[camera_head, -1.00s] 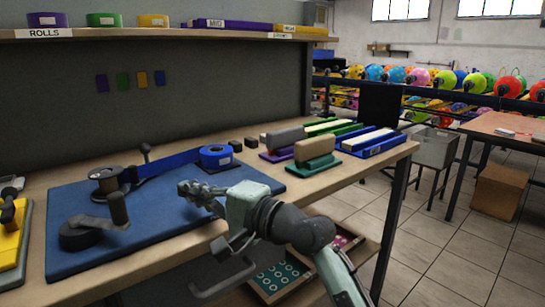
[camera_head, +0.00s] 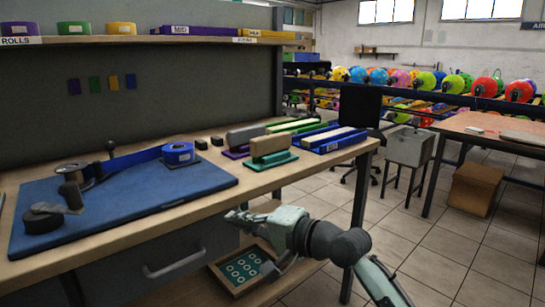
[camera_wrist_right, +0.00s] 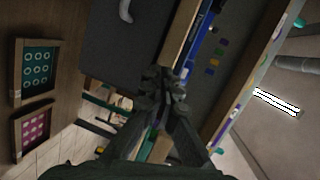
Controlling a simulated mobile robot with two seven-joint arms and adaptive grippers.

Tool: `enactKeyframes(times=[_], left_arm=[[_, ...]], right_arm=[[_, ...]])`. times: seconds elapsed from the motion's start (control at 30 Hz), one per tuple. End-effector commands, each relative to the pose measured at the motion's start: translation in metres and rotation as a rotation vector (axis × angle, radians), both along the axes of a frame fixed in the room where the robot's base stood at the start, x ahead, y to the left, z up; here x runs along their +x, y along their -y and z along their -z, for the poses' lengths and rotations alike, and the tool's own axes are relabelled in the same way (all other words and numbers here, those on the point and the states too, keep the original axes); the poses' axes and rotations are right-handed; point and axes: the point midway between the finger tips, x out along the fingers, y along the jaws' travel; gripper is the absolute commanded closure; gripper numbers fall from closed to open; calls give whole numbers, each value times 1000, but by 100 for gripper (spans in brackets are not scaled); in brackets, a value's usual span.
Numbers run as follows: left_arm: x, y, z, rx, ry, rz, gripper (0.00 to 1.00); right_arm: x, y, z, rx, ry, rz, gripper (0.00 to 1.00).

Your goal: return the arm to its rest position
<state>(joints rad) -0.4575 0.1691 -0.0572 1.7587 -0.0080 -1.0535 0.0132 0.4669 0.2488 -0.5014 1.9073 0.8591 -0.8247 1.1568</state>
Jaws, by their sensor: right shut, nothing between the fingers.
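My right gripper (camera_head: 238,217) is shut and empty. In the head view it is seen against the bench's front edge, right of the drawer handle, with my right arm coming in from the lower right. In the right wrist view its closed fingers (camera_wrist_right: 165,78) show in the middle, with nothing between them. My left gripper is not in view.
The wooden bench (camera_head: 300,187) holds a blue mat (camera_head: 150,202) with a blue tape roll (camera_head: 178,153), and several stamp blocks. A drawer handle (camera_head: 173,262) juts out below. A tray of rings (camera_head: 240,268) sits lower, near my right arm.

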Motion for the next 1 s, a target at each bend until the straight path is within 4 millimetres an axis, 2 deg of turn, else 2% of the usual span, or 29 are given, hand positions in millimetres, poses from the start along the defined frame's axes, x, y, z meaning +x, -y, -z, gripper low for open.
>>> enactKeyframes(times=[0.03,0.2,0.43,0.5,0.57,0.77,0.87,1.0], left_arm=[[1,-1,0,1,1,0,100],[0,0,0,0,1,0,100],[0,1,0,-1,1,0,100],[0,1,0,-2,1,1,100],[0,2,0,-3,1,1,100],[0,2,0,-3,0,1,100],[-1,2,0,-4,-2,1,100],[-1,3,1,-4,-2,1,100]], right_arm=[[6,20,12,-44,1,23,100],[21,79,41,-169,0,86,100],[34,163,68,-333,1,168,100],[30,172,97,-394,4,174,100],[28,186,117,-456,12,182,100],[10,239,189,-695,25,188,100],[-9,274,234,-850,19,172,100],[-55,337,304,-1119,-8,102,100]])
